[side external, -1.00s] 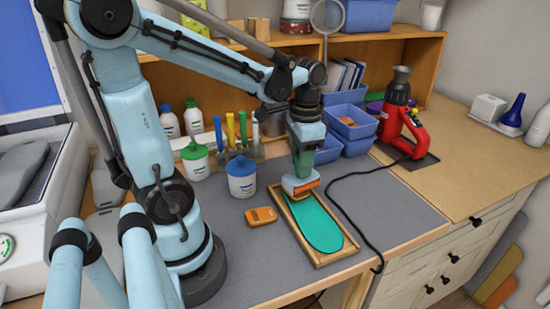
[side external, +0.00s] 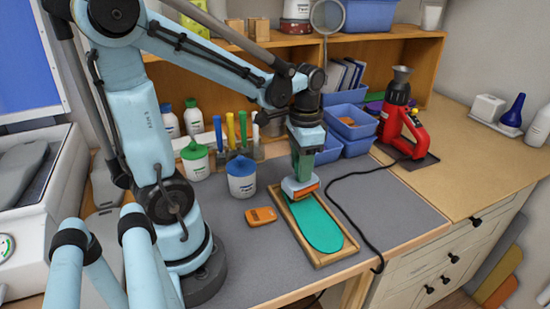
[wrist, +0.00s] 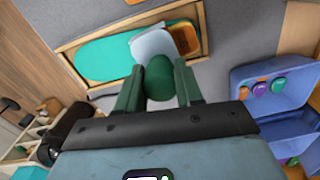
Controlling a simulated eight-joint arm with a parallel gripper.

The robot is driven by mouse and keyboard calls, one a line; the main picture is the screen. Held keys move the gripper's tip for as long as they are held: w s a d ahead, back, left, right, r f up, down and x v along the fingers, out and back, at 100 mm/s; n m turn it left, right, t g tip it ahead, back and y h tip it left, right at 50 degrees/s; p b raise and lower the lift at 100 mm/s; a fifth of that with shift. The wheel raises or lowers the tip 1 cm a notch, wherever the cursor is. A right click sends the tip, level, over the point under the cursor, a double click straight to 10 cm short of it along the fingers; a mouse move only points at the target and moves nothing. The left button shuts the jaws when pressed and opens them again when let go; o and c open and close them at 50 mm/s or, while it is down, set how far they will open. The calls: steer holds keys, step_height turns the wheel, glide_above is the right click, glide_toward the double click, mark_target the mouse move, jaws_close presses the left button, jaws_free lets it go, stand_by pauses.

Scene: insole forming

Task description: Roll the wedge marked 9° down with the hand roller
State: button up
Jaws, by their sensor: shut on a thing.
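My gripper (wrist: 159,92) is shut on the green handle (wrist: 159,76) of the hand roller, over the wooden tray (side external: 325,261). A teal insole (side external: 322,228) lies in the tray; it also shows in the wrist view (wrist: 105,54). A pale grey-blue piece (wrist: 152,43) and an orange piece (wrist: 184,39) sit under the handle, at the tray's far end in the side view. I cannot tell which is the wedge or whether the roller touches it; no 9° mark is readable. The roller's underside is hidden.
An orange object (side external: 261,216) lies on the grey mat left of the tray. A blue-lidded jar (side external: 242,179) stands behind it. A black cable (side external: 334,204) runs just right of the tray. Blue bins (side external: 349,121) and a red tool (side external: 402,130) stand behind.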

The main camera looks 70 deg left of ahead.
steer(key=shift+f, duration=0.6)
stand_by(1.5)
